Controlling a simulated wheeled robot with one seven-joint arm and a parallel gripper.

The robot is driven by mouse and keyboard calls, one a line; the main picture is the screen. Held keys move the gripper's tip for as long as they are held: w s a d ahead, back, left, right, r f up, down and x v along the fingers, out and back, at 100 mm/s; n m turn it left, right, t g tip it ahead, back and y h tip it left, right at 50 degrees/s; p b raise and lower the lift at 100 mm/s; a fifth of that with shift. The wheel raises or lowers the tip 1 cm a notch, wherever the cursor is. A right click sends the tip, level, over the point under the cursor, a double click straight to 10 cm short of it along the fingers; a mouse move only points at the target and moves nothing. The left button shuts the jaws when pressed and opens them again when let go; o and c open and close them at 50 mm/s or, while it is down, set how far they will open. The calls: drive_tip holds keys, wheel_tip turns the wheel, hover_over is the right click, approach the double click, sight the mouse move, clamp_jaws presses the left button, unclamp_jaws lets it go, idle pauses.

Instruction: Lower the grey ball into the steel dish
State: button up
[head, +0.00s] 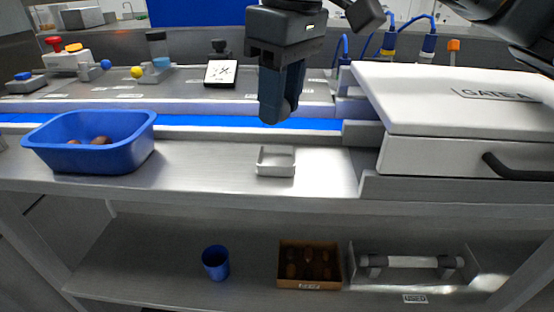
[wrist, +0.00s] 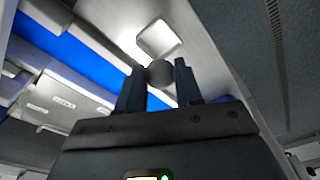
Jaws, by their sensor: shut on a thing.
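The grey ball (wrist: 160,73) is held between the two fingertips of my gripper (wrist: 160,80) in the wrist view. In the head view my gripper (head: 279,110) points down above the bench, its fingers in front of the blue belt; the ball is largely hidden there by the near finger. The steel dish (head: 275,171) is a small, square, shallow tray on the bench, below my gripper in the head view. In the wrist view the dish (wrist: 158,38) shows just beyond the ball. The ball is clear of the dish.
A blue bin (head: 95,158) with brown dates stands left on the bench. A white-lidded box (head: 450,100) marked GATE A stands right. The blue belt (head: 215,121) runs behind. A blue cup (head: 215,263) and a date box (head: 309,284) are on the lower shelf. Bench around the dish is clear.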

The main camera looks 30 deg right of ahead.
drive_tip(key=shift+f, duration=0.15)
drive_tip(key=shift+f+b, duration=0.55)
drive_tip(key=shift+b, duration=0.5)
drive_tip(key=shift+f+b, duration=0.85)
drive_tip(key=shift+b, duration=0.05)
idle(0.6)
drive_tip(key=o, duration=1.1)
drive_tip(key=shift+r, duration=0.1)
drive_tip(key=r, duration=0.2)
drive_tip(key=r+b, duration=0.1)
drive_tip(key=r, duration=0.4)
drive_tip(key=shift+s+d+r, duration=0.15)
drive_tip(key=shift+s+r, duration=0.2)
drive_tip(key=shift+s, duration=0.05)
